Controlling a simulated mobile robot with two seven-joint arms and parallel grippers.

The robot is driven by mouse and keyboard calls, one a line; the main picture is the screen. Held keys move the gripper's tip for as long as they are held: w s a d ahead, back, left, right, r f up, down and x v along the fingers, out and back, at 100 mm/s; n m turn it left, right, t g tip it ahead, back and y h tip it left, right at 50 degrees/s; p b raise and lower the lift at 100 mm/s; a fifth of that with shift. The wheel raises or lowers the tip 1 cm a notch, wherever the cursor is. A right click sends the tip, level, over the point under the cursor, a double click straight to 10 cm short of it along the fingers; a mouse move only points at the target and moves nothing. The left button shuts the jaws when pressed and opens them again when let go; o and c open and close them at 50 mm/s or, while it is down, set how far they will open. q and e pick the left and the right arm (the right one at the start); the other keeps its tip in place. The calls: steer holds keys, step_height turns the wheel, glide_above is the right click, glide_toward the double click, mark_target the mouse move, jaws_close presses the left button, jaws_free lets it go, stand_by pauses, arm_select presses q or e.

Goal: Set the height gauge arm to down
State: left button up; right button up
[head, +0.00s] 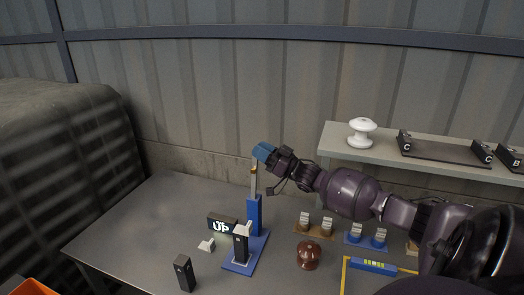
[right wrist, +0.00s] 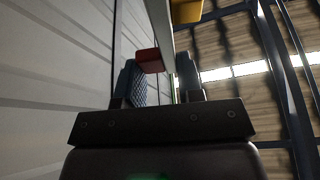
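The height gauge stands on the table with a blue base (head: 243,262) and a blue upright post (head: 254,215). Its pale arm (head: 254,183) points up from the post, with a yellow part near the top. A small sign (head: 222,226) beside it reads "UP". My right gripper (head: 263,152) is at the top of the arm, its blue fingertips just above and right of it. In the right wrist view its fingers (right wrist: 162,88) stand apart, with the pale bar (right wrist: 160,22) and a red block (right wrist: 150,60) seen between or just beyond them; contact is unclear. My left gripper is out of view.
A black block (head: 184,273) and a white piece (head: 206,245) lie left of the gauge. A brown insulator (head: 308,255), stands with small blocks (head: 314,228) and a level (head: 373,266) are to its right. A shelf (head: 340,150) holds a white insulator (head: 362,131).

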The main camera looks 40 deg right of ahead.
steer(key=shift+d+r, duration=0.1)
steer(key=shift+d, duration=0.1)
jaws_close()
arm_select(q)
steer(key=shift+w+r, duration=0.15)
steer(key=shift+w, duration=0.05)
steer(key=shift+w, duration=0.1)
arm_select(e)
steer(key=shift+a, duration=0.15)
steer(key=shift+s+a+n, duration=0.1)
steer(key=shift+a+n, duration=0.05)
steer(key=shift+n, duration=0.25)
